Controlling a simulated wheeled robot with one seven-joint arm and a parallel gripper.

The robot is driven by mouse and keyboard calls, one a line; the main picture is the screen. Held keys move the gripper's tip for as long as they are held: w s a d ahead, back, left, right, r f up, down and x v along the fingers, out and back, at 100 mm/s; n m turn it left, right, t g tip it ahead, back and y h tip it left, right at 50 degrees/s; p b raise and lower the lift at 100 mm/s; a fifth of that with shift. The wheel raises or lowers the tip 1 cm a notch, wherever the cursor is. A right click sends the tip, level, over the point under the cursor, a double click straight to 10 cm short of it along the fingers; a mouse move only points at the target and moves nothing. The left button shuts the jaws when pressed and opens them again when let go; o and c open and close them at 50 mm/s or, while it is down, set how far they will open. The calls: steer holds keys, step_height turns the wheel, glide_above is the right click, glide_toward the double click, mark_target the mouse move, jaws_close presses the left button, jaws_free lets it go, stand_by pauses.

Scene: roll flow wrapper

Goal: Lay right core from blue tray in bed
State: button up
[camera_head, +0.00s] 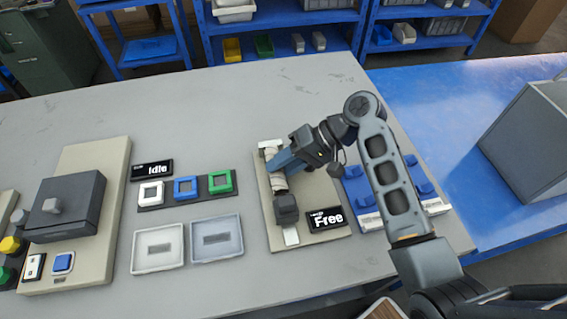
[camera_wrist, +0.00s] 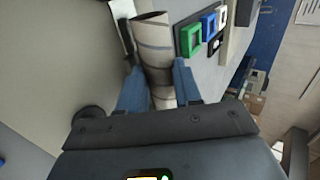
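The core, a pale grey-beige roll with dark bands (camera_head: 278,182), is at the bed, a beige board (camera_head: 320,243) with a dark block (camera_head: 287,208) at its near end. My gripper (camera_head: 283,163) reaches down over the core. In the wrist view the core (camera_wrist: 153,45) runs between the blue fingers (camera_wrist: 160,92), which appear to touch it on both sides. I cannot tell whether the core rests on the bed or hangs just above it. The blue tray (camera_head: 367,222), right of the bed, is partly hidden by my arm; no core shows on its visible part.
A sign reading "Free" (camera_head: 326,219) stands on the bed's board. To the left are white, blue and green square frames (camera_head: 186,188), two shallow trays (camera_head: 158,249) and a dark-boxed machine (camera_head: 65,205). A grey box (camera_head: 530,140) stands on the blue table at right.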

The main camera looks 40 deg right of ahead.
steer(key=shift+o, duration=1.3)
steer(key=shift+s+d+f, duration=0.15)
steer(key=shift+f, duration=0.15)
steer(key=shift+o, duration=0.4)
steer(key=v, duration=0.8)
steer(key=shift+a+r+b, duration=0.2)
steer(key=shift+r+b, duration=0.05)
steer(key=shift+b, duration=0.05)
steer(key=shift+a, duration=0.1)
